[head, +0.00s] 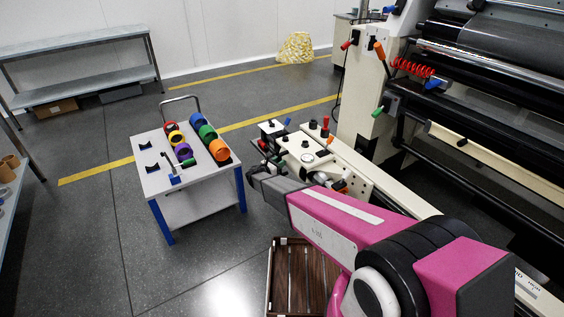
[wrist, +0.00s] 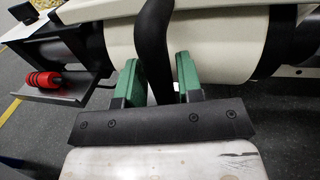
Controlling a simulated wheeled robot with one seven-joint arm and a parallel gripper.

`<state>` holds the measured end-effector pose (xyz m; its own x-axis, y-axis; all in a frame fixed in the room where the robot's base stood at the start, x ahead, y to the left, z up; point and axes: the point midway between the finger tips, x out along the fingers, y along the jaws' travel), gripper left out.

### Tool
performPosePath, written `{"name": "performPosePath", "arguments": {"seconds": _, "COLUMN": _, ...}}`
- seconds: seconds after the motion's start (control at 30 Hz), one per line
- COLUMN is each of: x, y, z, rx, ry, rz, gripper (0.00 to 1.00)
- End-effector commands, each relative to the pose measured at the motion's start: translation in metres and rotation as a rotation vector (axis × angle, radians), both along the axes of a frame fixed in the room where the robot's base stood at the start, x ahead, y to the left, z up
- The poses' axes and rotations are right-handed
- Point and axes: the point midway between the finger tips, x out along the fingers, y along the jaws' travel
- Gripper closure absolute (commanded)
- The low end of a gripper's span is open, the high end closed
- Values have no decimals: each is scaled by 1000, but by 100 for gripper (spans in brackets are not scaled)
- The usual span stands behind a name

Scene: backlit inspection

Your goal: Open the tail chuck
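In the wrist view my gripper (wrist: 157,82) has two green fingers on a dark palm. A curved black lever (wrist: 153,40) runs down between them and fills most of the gap. I cannot tell whether both fingers press on it. Behind it lies a broad cream cylinder (wrist: 215,45) with dark sections at its sides. I cannot tell which part is the tail chuck. In the head view my pink arm reaches toward the cream machine part (head: 310,155) with knobs and levers; my gripper is hidden there.
A white cart (head: 157,180) with coloured rings stands to the left. A brown slatted pallet (head: 297,280) lies on the floor by my arm. A large roller machine (head: 480,80) fills the right. In the wrist view a red ribbed part (wrist: 42,80) sits on a dark tray at left.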

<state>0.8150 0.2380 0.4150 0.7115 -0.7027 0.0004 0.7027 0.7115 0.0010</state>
Motion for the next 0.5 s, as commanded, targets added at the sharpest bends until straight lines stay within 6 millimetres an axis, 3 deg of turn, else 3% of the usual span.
{"name": "performPosePath", "arguments": {"seconds": 0.2, "x": 12, "y": -12, "z": 0, "rx": 1, "ry": -1, "rz": -1, "gripper": 66}}
{"name": "performPosePath", "arguments": {"seconds": 0.5, "x": 13, "y": -13, "z": 0, "rx": 1, "ry": -1, "rz": -1, "gripper": 66}}
